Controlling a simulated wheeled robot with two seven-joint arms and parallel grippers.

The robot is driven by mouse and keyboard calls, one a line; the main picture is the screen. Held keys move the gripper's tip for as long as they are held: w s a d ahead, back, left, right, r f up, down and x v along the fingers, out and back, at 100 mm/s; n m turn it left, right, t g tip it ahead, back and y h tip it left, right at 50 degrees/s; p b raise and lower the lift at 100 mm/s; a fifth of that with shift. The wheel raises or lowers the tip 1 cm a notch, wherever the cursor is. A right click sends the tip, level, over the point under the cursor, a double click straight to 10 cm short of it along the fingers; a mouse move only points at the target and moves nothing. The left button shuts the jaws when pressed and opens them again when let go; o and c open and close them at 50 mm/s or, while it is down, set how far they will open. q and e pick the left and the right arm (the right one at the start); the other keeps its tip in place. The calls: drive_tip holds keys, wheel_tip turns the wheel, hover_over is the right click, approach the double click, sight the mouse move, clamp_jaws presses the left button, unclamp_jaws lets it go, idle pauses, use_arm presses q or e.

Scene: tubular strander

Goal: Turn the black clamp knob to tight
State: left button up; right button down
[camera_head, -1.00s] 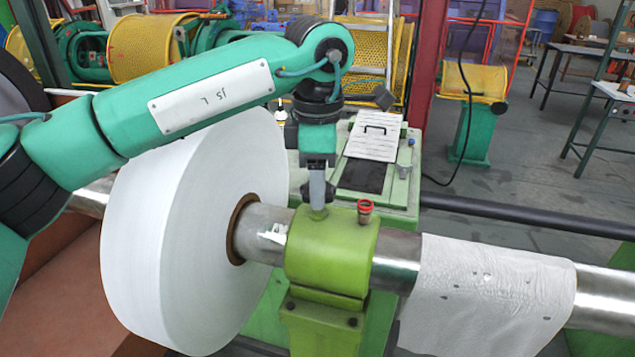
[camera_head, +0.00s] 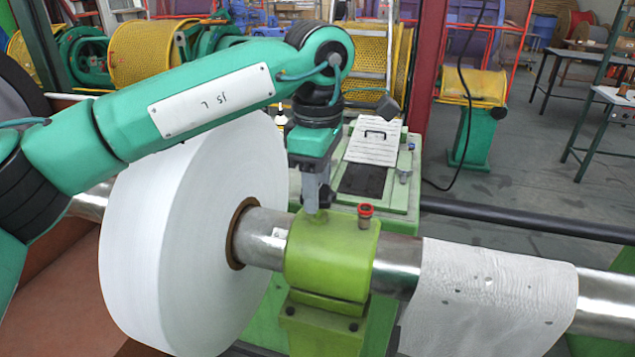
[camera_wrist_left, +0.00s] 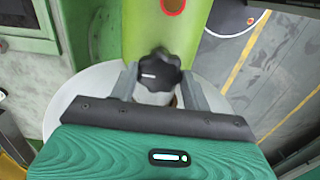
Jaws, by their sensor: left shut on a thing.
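The black clamp knob (camera_wrist_left: 158,72) shows in the left wrist view, lobed, with a small white mark on its face. My left gripper (camera_wrist_left: 160,80) is shut on it, one finger on each side. The block sits around the steel shaft (camera_head: 400,262). A red-topped fitting (camera_head: 365,212) stands on the block to the right of the gripper. My right gripper is not in view.
A large white roll (camera_head: 190,240) sits on the shaft to the left, under my left arm. A white cloth (camera_head: 490,295) drapes over the shaft to the right. Open floor lies at the right.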

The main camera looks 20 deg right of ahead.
use_arm(q)
drive_tip(key=o, duration=1)
drive_tip(key=shift+r, duration=0.1)
wheel_tip(320, 180, up, 14)
drive_tip(key=shift+f+b, duration=0.1)
drive_tip(key=shift+b, duration=0.35)
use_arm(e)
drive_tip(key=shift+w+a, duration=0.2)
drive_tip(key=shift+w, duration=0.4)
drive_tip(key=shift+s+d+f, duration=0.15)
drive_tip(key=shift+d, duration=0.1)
use_arm(q)
drive_tip(key=shift+f, duration=0.1)
